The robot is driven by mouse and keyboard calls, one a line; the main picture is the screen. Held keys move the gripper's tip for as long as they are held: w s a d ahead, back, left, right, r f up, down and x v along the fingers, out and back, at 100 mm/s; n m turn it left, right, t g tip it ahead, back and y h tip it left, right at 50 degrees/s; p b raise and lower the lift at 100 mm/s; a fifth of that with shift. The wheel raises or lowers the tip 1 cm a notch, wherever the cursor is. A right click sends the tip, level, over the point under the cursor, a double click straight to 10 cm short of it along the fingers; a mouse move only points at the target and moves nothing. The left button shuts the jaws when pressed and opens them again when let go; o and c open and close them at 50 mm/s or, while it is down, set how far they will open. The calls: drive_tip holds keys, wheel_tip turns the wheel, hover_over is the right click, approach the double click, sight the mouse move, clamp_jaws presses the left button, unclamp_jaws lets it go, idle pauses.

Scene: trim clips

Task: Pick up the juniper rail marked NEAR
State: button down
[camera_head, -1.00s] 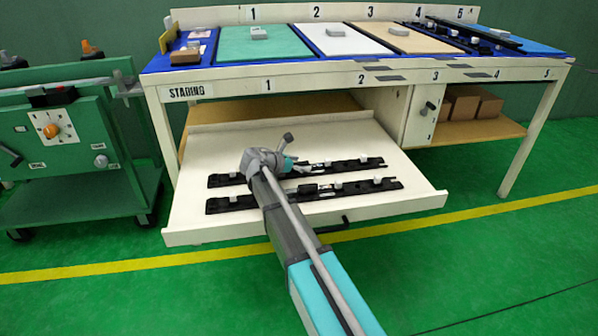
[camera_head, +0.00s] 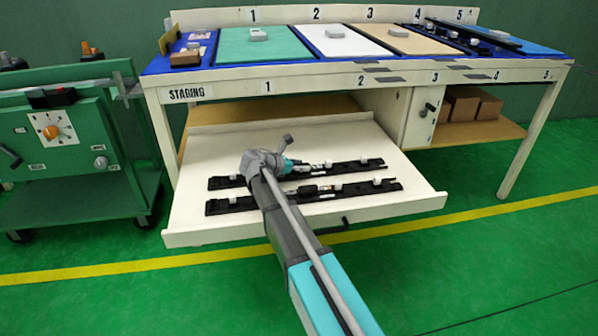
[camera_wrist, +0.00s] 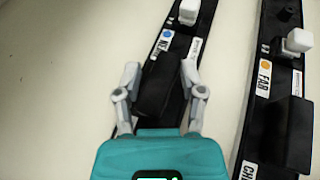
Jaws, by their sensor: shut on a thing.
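Two dark rails with white blocks lie in the pulled-out tray. The back rail (camera_head: 350,166) shows in the wrist view as the left rail (camera_wrist: 176,50). Its label with a blue dot is partly hidden and starts "NE"; the word juniper is not readable. My gripper (camera_wrist: 161,74) is shut on this rail, with one finger on each side of its raised black block. In the head view, my gripper (camera_head: 308,166) reaches from the left along the back rail, which appears to rest on the tray. The front rail (camera_head: 352,188), marked FAR with an orange dot, lies apart on the right in the wrist view (camera_wrist: 265,100).
The cream tray (camera_head: 400,205) has a raised rim and a dark front handle (camera_head: 332,225). The bench top (camera_head: 350,70) with numbered mats stands above and behind it. A green cart (camera_head: 70,145) stands at left. Cardboard boxes (camera_head: 470,103) sit on the right shelf.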

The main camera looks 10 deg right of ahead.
drive_tip(key=shift+r, duration=0.1)
drive_tip(key=shift+r+p, duration=0.95)
drive_tip(key=shift+p, duration=0.05)
drive_tip(key=s+a+r+p, duration=0.7)
drive_tip(key=s+r+p, duration=0.4)
drive_tip(key=s, duration=0.1)
drive_tip(key=shift+a, duration=0.25)
drive_tip(key=shift+w, duration=0.1)
